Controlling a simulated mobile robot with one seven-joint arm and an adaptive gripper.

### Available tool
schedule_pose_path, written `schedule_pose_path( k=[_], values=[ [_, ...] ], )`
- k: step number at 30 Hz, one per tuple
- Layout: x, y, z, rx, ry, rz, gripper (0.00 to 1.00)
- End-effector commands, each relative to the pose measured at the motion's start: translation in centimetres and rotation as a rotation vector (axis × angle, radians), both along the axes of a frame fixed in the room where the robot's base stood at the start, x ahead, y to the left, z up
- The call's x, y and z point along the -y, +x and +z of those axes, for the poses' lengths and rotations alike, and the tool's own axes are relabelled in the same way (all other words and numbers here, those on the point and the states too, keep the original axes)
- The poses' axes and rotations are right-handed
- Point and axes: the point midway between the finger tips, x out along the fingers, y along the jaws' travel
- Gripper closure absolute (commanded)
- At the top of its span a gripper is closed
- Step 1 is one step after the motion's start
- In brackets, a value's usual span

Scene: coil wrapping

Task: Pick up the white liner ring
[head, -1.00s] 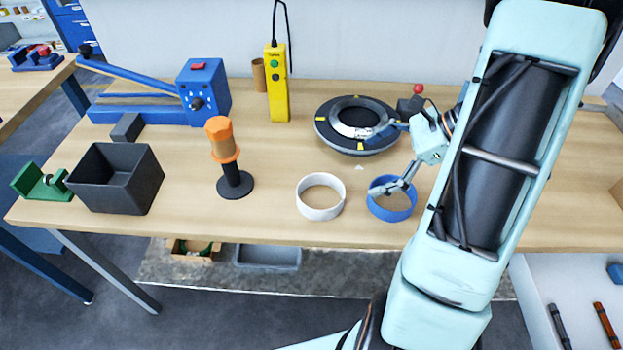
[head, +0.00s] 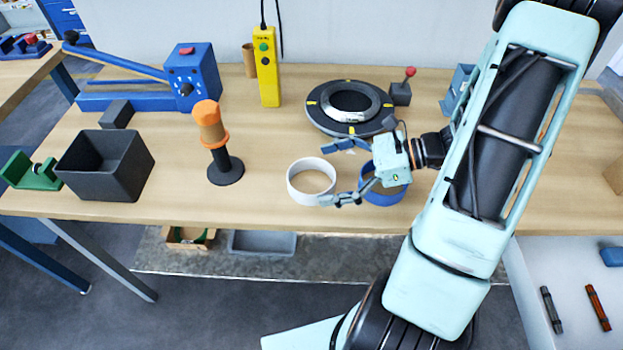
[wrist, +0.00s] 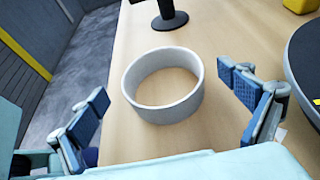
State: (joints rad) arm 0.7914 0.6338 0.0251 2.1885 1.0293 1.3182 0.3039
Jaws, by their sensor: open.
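The white liner ring (head: 311,182) lies flat on the workbench near its front edge. It also shows in the middle of the wrist view (wrist: 163,97), wholly in sight. My gripper (head: 333,172) is open and empty just right of the ring in the head view. In the wrist view my gripper (wrist: 166,103) has its two blue-padded fingers spread wide, on the left and right sides of the ring, apart from it. The blue ring (head: 384,194) stands behind my gripper in the head view and is partly hidden by it.
The wooden workbench (head: 270,185) has a black box (head: 105,165), an orange-topped post (head: 217,140), a yellow pendant (head: 267,78) and a black turntable (head: 347,105) with a red-knobbed lever (head: 402,90). The wood around the white ring is clear. The bench's front edge is close.

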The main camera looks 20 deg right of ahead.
Motion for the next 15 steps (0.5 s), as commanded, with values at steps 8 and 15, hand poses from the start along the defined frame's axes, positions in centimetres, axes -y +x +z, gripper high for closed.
schedule_pose_path(
  k=[8,15],
  values=[
    [-2.8,1.0,-1.2,-0.002,-0.001,0.001,0.05],
    [-2.9,1.1,-1.2,-0.001,-0.001,0.001,0.07]
  ],
)
